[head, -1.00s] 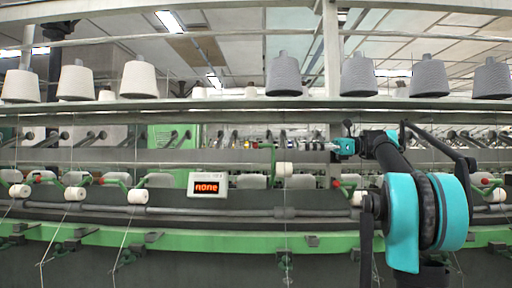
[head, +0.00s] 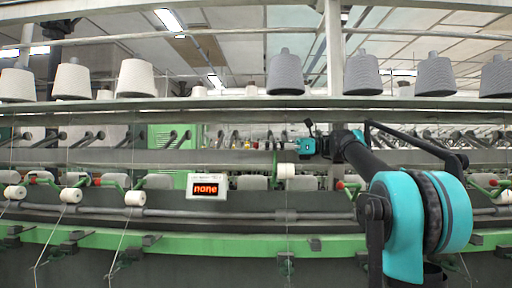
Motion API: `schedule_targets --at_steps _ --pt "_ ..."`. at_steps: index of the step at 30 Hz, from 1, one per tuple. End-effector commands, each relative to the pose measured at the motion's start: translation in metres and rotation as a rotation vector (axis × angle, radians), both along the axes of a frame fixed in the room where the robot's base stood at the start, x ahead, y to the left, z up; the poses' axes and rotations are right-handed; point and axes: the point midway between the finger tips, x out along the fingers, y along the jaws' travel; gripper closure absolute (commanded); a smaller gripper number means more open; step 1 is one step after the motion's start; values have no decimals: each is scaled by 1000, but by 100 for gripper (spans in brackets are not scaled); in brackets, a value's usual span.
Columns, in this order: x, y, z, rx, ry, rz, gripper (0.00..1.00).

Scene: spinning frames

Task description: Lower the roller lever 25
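One green roller lever (head: 275,157) near the middle of the head view stands raised, with its white roller (head: 286,171) higher than the rollers at the left. No number shows on it, so I cannot tell if it is lever 25. My gripper (head: 275,146) reaches in from the right, just above this white roller. Its fingers are small and dark against the machine, so I cannot tell whether they are open or touch the lever.
Lowered levers with white rollers (head: 135,198) stand at the left. A small display (head: 206,188) reads "none". Grey cones (head: 285,74) and white cones (head: 136,78) stand on the shelf (head: 220,104) above. A green rail (head: 200,238) runs along the front, with thin threads hanging down.

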Motion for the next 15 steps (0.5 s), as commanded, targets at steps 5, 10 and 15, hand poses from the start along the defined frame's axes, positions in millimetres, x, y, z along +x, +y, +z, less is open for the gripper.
schedule_targets --at_steps 5,10,15 --pt "0 26 0 0 0 1 67" --pt "0 38 0 0 0 0 67" --pt "0 40 0 0 0 -1 67"
